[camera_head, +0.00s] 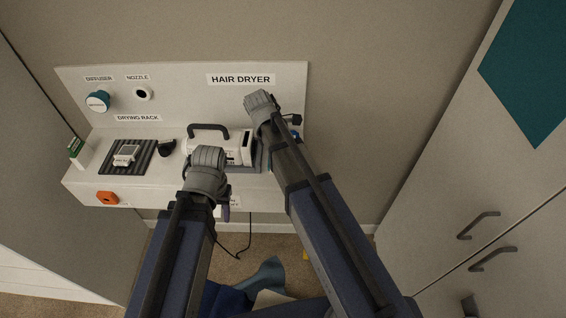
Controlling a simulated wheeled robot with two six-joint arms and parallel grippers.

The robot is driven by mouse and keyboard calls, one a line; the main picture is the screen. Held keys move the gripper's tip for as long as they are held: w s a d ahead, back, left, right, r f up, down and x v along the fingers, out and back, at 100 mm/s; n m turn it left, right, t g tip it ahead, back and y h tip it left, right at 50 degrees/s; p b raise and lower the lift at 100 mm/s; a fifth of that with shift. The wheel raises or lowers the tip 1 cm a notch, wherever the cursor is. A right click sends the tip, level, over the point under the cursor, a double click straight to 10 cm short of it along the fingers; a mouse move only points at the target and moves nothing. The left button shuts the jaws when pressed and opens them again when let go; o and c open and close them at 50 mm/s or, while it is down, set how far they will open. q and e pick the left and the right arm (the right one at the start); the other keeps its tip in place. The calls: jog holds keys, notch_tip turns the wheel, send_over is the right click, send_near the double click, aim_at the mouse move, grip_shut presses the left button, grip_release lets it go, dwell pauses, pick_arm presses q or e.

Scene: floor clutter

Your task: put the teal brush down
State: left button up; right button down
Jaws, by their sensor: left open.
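I cannot make out a teal brush for certain. A small blue-teal piece (295,134) shows at the right end of the shelf, partly hidden by my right arm. My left gripper (207,158) is over the front of the shelf, before a white box-like device (232,146) with a dark handle. It is open; its fingers are mostly hidden behind the wrist, and nothing shows held in it. My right gripper (261,104) is at the backboard just under the HAIR DRYER label; its fingers are hidden, so its state is unclear.
A white shelf unit (75,179) holds a dark ribbed rack (146,163), a dark green item (166,147) and a green-white box (76,151). A teal-faced diffuser (97,101) is on the backboard. Cabinets (450,170) stand right. A cable (243,246) hangs below.

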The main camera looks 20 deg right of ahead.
jog(key=shift+f, duration=0.15)
jog(key=shift+f, duration=0.15)
jog(key=shift+c, duration=0.2)
grip_release()
jog(key=p+v, duration=1.2)
jog(key=shift+r, duration=0.3)
jog(key=s+a+m+y, duration=0.1)
jog(key=s+a+m, duration=0.2)
jog(key=s+m, duration=0.2)
jog(key=s+a+m+y, duration=0.1)
jog(key=s+a+m, duration=0.3)
jog(key=s, duration=0.6)
jog(key=shift+s+f+m+t, duration=0.25)
jog(key=shift+f+m+t, duration=0.2)
jog(key=shift+m, duration=0.65)
